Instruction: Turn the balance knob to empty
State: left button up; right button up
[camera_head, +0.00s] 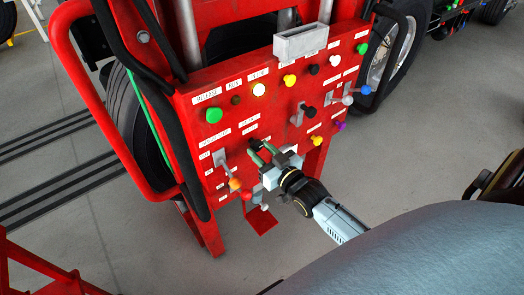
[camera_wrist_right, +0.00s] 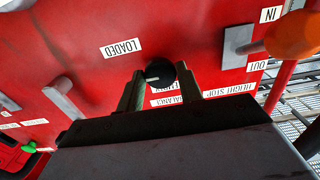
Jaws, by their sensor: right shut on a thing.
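The balance knob is a round black knob (camera_wrist_right: 161,72) on the red panel, between the two fingers of my right gripper (camera_wrist_right: 160,92) in the right wrist view. In the head view my right gripper (camera_head: 262,152) reaches the lower middle of the panel, and the knob is mostly hidden by the fingers. In the wrist view the LOADED label (camera_wrist_right: 121,48) reads upside down; the BALANCE label (camera_wrist_right: 178,101) is partly covered. I cannot make out an empty label. My left gripper is not in view.
The red panel (camera_head: 205,85) carries several coloured buttons and levers. An orange-tipped lever (camera_head: 235,184) is close to the left of my gripper; it also shows in the wrist view (camera_wrist_right: 292,35). A red tubular frame (camera_head: 75,90) stands at the left.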

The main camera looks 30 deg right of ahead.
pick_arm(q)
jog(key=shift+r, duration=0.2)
pick_arm(e)
jog(key=shift+n, duration=0.4)
jog(key=shift+r+n+p, duration=0.1)
jog(key=shift+n+p, duration=0.65)
jog(key=shift+n, duration=0.15)
jog(key=n+p, duration=0.1)
jog(key=n, duration=0.1)
jog(key=shift+n, duration=1.2)
jog(key=n, duration=0.4)
jog(key=shift+n+p, duration=0.3)
jog(key=shift+p, duration=0.1)
jog(key=n, duration=0.3)
jog(key=shift+d, duration=0.1)
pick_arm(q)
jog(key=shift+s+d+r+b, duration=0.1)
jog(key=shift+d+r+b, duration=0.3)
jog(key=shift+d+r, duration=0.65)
pick_arm(e)
jog(key=shift+n, duration=1.7)
jog(key=o, duration=1)
